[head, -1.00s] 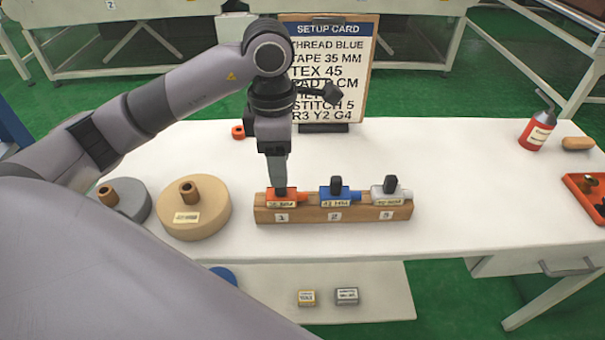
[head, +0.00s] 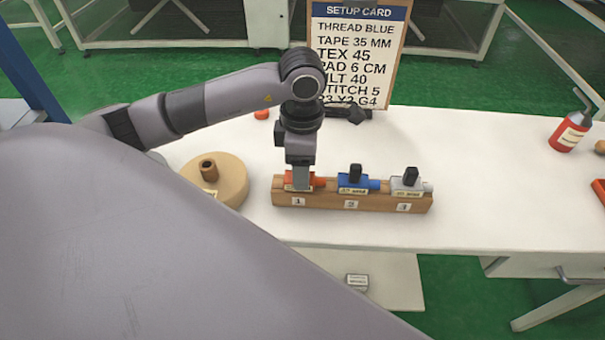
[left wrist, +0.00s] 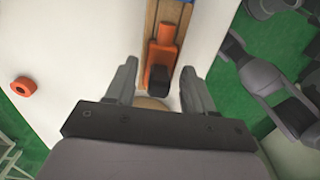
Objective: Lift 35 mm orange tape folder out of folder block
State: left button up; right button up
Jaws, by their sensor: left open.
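The orange tape folder (head: 318,181) sits in slot 1 at the left end of the wooden folder block (head: 328,202). In the left wrist view the orange folder (left wrist: 165,46) shows its black knob (left wrist: 159,76) between and just beyond the fingertips. My left gripper (head: 301,186) points down at the folder and hides most of it in the head view. In the left wrist view the left gripper (left wrist: 155,78) is open, one finger on each side of the knob, with gaps visible. My right gripper is not in view.
A blue folder (head: 354,182) and a grey folder (head: 406,185) stand in the other slots to the right. A tan tape roll (head: 228,178) lies left of the block. The setup card (head: 357,50) stands behind. A red oil can (head: 570,130) is at the right.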

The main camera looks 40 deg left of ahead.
pick_arm(q)
grip_shut()
jog(key=shift+r, duration=0.15)
notch_tip(320, 180, up, 8)
jog(key=shift+w+r, duration=0.1)
notch_tip(320, 180, up, 12)
jog(key=p, duration=0.2)
jog(key=shift+p, duration=0.3)
jog(key=shift+f, duration=0.2)
